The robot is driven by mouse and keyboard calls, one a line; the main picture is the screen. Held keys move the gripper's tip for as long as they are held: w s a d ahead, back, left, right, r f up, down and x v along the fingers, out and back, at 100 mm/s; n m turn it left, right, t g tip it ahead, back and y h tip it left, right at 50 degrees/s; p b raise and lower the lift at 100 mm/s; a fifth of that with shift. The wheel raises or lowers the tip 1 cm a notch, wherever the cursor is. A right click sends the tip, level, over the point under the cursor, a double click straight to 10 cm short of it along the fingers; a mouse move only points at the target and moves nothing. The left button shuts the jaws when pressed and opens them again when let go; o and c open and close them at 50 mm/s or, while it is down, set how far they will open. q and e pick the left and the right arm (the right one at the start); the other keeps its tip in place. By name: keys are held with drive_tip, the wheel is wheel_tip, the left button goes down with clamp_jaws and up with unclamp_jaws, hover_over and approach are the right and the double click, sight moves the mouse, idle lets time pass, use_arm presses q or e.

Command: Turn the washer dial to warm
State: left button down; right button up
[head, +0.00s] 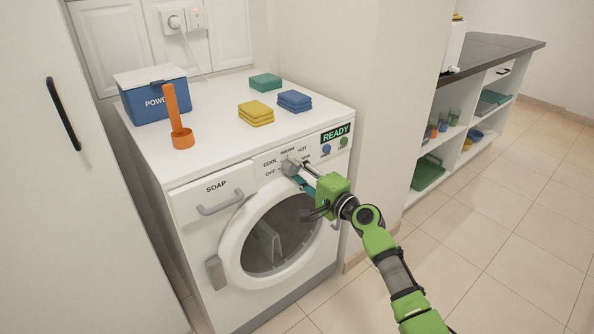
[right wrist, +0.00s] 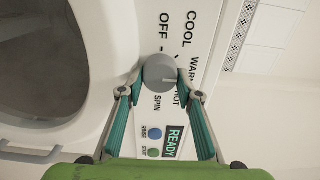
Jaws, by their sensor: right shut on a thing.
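The white washer (head: 215,95) stands in the middle of the head view, with its round door (head: 238,262) closed. Its grey dial (head: 290,166) is on the front panel among the labels OFF, COOL, WARM, HOT and SPIN. My right gripper (head: 297,170) is shut on the dial, coming from the lower right. In the right wrist view the grey dial (right wrist: 160,72) sits between the two fingertips (right wrist: 160,88). The fingers partly cover the panel, and I cannot tell which label the dial points to. My left gripper is not in view.
On the washer top are a blue powder box (head: 155,95), an orange scoop (head: 181,135) and yellow (head: 256,113), blue (head: 294,101) and green (head: 266,82) cloth stacks. A soap drawer (head: 213,196) is left of the dial. Open floor lies to the right.

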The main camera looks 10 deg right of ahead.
drive_tip(key=o, duration=1.1)
drive_tip(key=shift+c, duration=0.2)
drive_tip(key=shift+s+d+f, duration=0.15)
drive_tip(key=shift+s+d, duration=0.1)
drive_tip(key=shift+s, duration=0.3)
drive_tip(key=v, duration=0.6)
drive_tip(key=shift+s+d, duration=0.2)
drive_tip(key=shift+s, duration=0.2)
